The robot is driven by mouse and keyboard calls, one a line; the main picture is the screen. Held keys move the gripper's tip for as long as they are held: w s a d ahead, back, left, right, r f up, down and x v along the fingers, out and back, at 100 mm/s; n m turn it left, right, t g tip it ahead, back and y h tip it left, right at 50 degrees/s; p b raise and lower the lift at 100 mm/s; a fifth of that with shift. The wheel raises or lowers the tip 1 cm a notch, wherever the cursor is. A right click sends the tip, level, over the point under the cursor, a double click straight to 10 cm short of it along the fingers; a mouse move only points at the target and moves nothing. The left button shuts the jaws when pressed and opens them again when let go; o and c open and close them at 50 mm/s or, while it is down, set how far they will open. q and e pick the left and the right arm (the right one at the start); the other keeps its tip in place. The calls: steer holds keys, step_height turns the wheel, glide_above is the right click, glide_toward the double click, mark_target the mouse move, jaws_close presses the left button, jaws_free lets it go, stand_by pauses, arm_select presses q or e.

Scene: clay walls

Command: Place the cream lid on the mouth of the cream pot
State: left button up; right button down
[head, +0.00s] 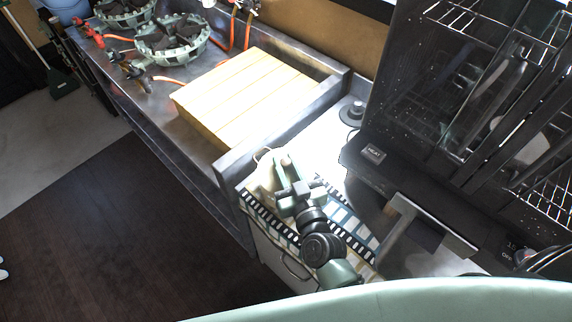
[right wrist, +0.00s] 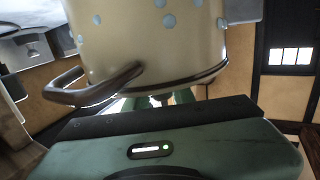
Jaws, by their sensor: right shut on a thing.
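My right gripper (head: 289,174) is over the counter at the middle of the head view. It is shut on a cream thing that I take to be the cream lid; the fingers and glare hide most of it. A pale cream shape (head: 263,177), which I take to be the cream pot, shows just left of the fingers. In the right wrist view the cream pot (right wrist: 150,45) with pale blue dots fills the upper middle, very close to the fingers (right wrist: 158,101). Its metal loop handle (right wrist: 92,88) sticks out left. I cannot tell whether lid and pot touch. My left gripper is not in view.
A film-strip patterned mat (head: 345,225) lies under the right arm. A dark rack or oven unit (head: 470,110) stands close on the right. A pale wooden board (head: 245,95) lies in the metal-edged stove top on the left. Burners (head: 172,38) are further back.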

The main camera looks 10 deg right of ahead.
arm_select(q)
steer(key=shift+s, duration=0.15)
arm_select(e)
steer(key=shift+s, duration=0.1)
steer(key=c, duration=1.5)
jaws_free()
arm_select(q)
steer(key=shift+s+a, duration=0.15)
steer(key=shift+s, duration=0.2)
arm_select(e)
steer(key=o, duration=0.3)
steer(key=shift+s, duration=0.1)
arm_select(q)
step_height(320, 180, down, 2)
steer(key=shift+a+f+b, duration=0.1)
steer(key=shift+b, duration=1)
arm_select(e)
steer(key=s, duration=0.4)
steer(key=s+d, duration=0.1)
steer(key=s, duration=0.6)
steer(key=shift+s+d+r, duration=0.15)
steer(key=shift+s+r, duration=0.15)
steer(key=shift+s, duration=0.05)
